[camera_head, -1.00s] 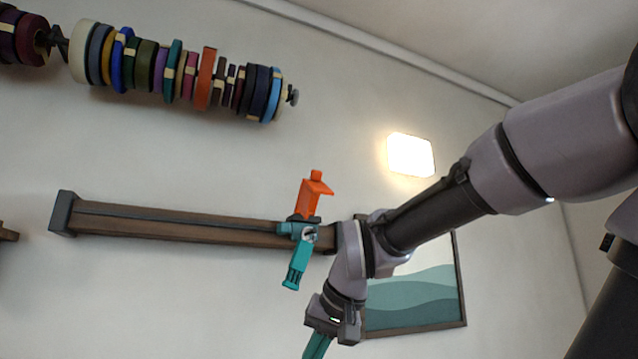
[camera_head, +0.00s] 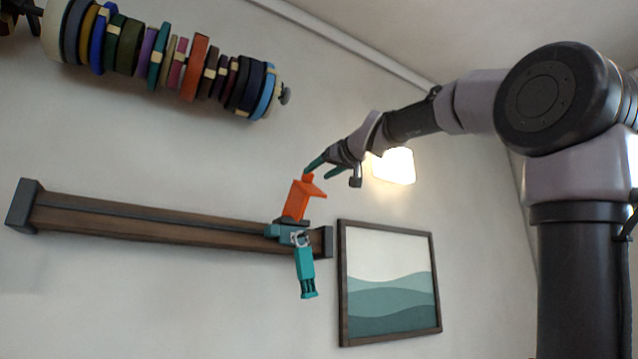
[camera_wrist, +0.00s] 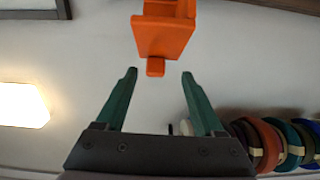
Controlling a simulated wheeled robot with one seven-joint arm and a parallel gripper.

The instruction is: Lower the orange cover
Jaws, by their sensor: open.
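The orange cover (camera_head: 300,198) stands raised on a teal and grey carriage (camera_head: 288,234) near the right end of a wooden rail. A teal piece (camera_head: 305,271) hangs below the carriage beside a small metal ring. My gripper (camera_head: 312,170) is just above the cover's top tab in the head view. In the wrist view my gripper (camera_wrist: 159,74) is open and empty, its two teal fingers apart. The orange cover (camera_wrist: 163,36) shows there just beyond the fingertips, its small tab pointing at the gap between them.
The wooden rail (camera_head: 150,225) runs along the wall to the left. A framed wave picture (camera_head: 389,282) hangs right of it. A rod of coloured spools (camera_head: 160,55) is at the upper left. A lit wall lamp (camera_head: 394,166) is behind my arm.

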